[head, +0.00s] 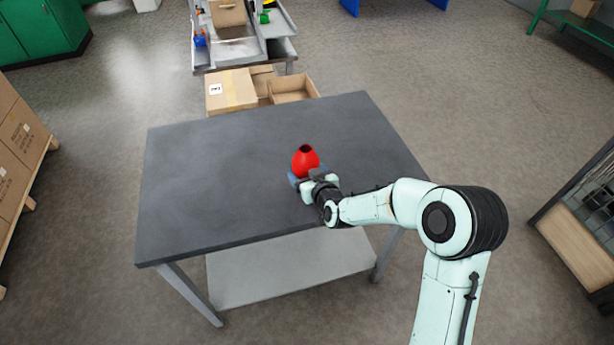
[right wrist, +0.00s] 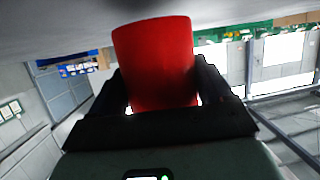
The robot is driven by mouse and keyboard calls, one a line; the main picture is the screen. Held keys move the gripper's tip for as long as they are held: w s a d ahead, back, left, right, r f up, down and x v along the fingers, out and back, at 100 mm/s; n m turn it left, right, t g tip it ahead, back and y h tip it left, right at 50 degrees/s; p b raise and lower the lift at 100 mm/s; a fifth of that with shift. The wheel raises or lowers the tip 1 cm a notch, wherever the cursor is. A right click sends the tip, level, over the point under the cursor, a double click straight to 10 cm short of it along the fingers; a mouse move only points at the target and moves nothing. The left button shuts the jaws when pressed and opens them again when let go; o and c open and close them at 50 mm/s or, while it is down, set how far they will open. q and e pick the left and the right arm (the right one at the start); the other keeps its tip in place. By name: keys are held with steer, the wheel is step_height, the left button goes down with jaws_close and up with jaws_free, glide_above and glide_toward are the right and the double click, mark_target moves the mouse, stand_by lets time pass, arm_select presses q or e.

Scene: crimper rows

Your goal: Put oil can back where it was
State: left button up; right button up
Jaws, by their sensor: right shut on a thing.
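The red oil can (head: 305,160) is over the grey table, right of its middle, in the head view. It looks upright, with a dark top. My right gripper (head: 307,175) is shut on the oil can from the near side. In the right wrist view the red can (right wrist: 155,60) sits between the two dark fingers of my right gripper (right wrist: 160,95). I cannot tell whether the can's base touches the tabletop. My left gripper is not in view.
The grey tabletop (head: 220,180) is otherwise bare, with wide free room left of the can. Cardboard boxes (head: 232,92) stand beyond its far edge. A grey workbench (head: 235,45) is farther back. Stacked boxes (head: 18,150) stand at the left.

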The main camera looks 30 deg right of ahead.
steer(key=shift+f, duration=0.5)
steer(key=shift+f, duration=0.2)
steer(key=o, duration=1.1)
steer(key=shift+r, duration=0.1)
steer(key=shift+s+r, duration=0.2)
steer(key=shift+r, duration=0.05)
steer(key=v, duration=1.1)
steer(key=shift+s+a, duration=0.2)
steer(key=shift+s, duration=0.1)
